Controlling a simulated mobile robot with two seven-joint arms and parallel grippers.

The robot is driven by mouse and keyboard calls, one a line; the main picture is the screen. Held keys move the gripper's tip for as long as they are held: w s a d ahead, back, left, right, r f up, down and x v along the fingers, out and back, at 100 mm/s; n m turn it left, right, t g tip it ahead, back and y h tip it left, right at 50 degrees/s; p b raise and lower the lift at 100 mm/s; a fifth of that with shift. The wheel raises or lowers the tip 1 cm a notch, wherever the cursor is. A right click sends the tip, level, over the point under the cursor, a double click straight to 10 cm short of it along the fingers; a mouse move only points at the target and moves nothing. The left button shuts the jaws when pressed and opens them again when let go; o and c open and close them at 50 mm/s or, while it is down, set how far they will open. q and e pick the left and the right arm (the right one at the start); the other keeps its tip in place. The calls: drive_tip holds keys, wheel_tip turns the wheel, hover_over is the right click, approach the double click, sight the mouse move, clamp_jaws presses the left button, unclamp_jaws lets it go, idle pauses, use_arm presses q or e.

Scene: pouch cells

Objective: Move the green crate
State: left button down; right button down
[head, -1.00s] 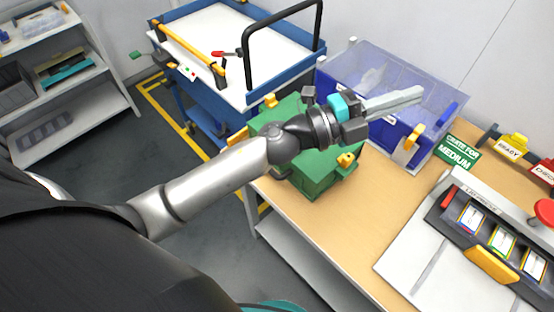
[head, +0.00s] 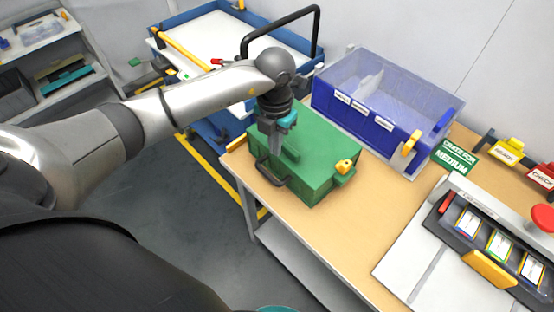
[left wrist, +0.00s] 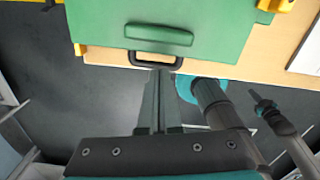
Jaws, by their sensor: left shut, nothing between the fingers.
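The green crate (head: 315,160) sits closed on the left end of the wooden table. It has a dark handle (head: 270,172) on its front side and a yellow latch (head: 344,167) at its right end. My left gripper (head: 275,150) points down at the crate's front left part, near the handle; it is shut and empty. In the left wrist view the crate (left wrist: 210,18) fills the top, and my fingers (left wrist: 158,85) reach up toward the dark handle (left wrist: 152,61). I cannot tell whether they touch it. My right gripper is not seen in the head view.
A blue bin with a clear lid (head: 375,105) stands behind the crate. A sign reading "CRATE FOR MEDIUM" (head: 455,157) stands to its right. A grey device with a red button (head: 495,235) occupies the right of the table (head: 390,225). A blue cart (head: 215,40) stands behind.

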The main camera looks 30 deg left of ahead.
sight(271, 176)
use_arm(q)
wheel_tip(271, 176, down, 10)
drive_tip(key=shift+r+b, duration=0.2)
drive_tip(key=shift+b, duration=0.25)
drive_tip(key=shift+s, duration=0.15)
drive_tip(key=shift+s+a+r+p, duration=0.1)
drive_tip(key=shift+s+r+p, duration=0.05)
drive_tip(key=shift+s+p, duration=0.5)
drive_tip(key=shift+s, duration=0.2)
